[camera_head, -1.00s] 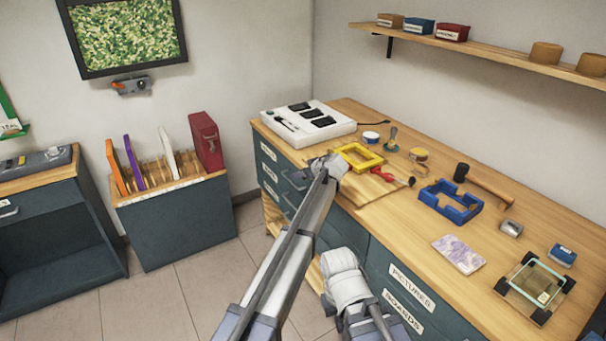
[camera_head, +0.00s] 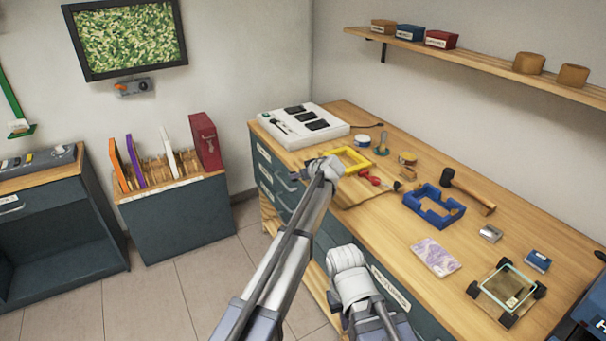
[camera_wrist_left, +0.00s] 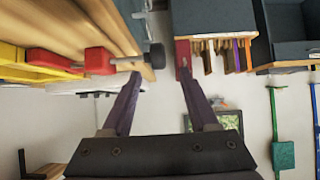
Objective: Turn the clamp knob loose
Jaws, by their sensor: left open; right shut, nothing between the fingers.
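In the left wrist view a red clamp (camera_wrist_left: 100,61) shows at upper left beside a yellow frame (camera_wrist_left: 40,65). A steel screw runs from it to a black knob (camera_wrist_left: 155,55). My left gripper (camera_wrist_left: 158,78) is open, and the knob appears in the gap near its left finger; I see no grip on it. In the head view the yellow frame (camera_head: 352,160) lies on the bench with red parts (camera_head: 371,177) beside it.
The bench (camera_head: 520,215) holds a white light box (camera_head: 300,125), a blue frame (camera_head: 433,206), a mallet (camera_head: 468,190) and a glass piece with black corners (camera_head: 507,289). A rack cabinet (camera_head: 180,215) stands to the left. Floor shows before it.

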